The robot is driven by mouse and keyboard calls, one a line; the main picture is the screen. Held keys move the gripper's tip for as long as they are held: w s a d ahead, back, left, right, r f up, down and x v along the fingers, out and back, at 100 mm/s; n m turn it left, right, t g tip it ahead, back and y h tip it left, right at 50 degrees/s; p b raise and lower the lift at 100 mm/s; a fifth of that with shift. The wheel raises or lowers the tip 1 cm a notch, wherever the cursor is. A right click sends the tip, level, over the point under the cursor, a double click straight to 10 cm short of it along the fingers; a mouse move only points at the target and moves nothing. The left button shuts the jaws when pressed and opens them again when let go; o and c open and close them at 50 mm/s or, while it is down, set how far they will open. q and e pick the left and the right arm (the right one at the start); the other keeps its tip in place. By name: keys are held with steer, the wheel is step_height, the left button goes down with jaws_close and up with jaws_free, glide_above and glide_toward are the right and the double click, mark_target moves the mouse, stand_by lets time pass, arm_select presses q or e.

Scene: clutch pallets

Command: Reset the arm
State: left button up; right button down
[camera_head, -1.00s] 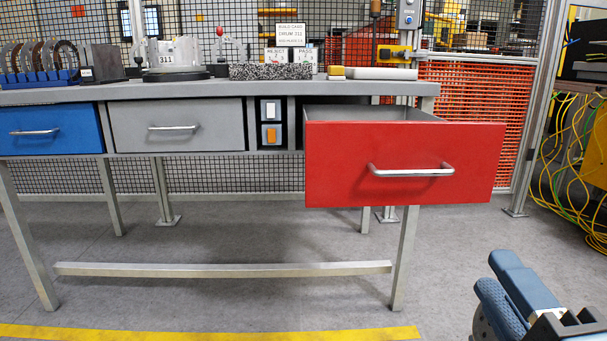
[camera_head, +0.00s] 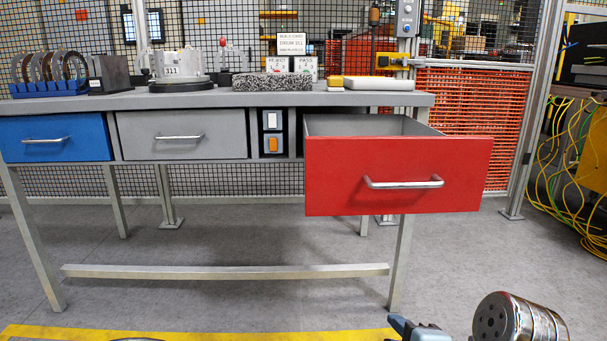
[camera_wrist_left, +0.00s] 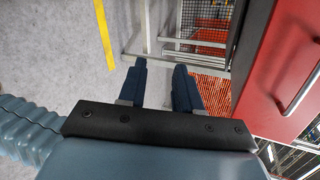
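My left gripper (camera_wrist_left: 160,68) shows in the left wrist view with its two dark blue fingers apart and nothing between them. It is in the air, apart from the red drawer (camera_wrist_left: 280,75) at the right of that view. In the head view the red drawer (camera_head: 335,185) is pulled out at the right end of the workbench. No right gripper is identifiable.
The workbench (camera_head: 230,99) also has a closed blue drawer (camera_head: 80,150) and a closed grey drawer (camera_head: 200,146). Rings in a blue rack (camera_head: 45,88) and a speckled block (camera_head: 272,84) are on top. Open floor lies in front. Yellow cables (camera_head: 570,170) hang at the right.

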arm_select(q)
steer(key=w+a+f+n+g+p, duration=0.1)
steer(key=w+a+f+g+p, duration=0.15)
steer(key=a+f+g, duration=0.65)
steer(key=s+a+f+n+g+h+p, duration=0.1)
steer(key=s+a+f+n+h+p, duration=0.2)
steer(key=a+f+n, duration=0.6)
steer(key=s+a+f+n+g+h+p, duration=0.2)
steer(key=s+a+f+n+h+p, duration=0.1)
steer(key=s+a+f+n+p, duration=0.5)
step_height(320, 180, down, 3)
steer(key=a+n, duration=0.1)
steer(key=n, duration=0.1)
steer(key=shift+s+r+n, duration=0.15)
steer(key=shift+s+n, duration=0.25)
steer(key=shift+a, duration=0.1)
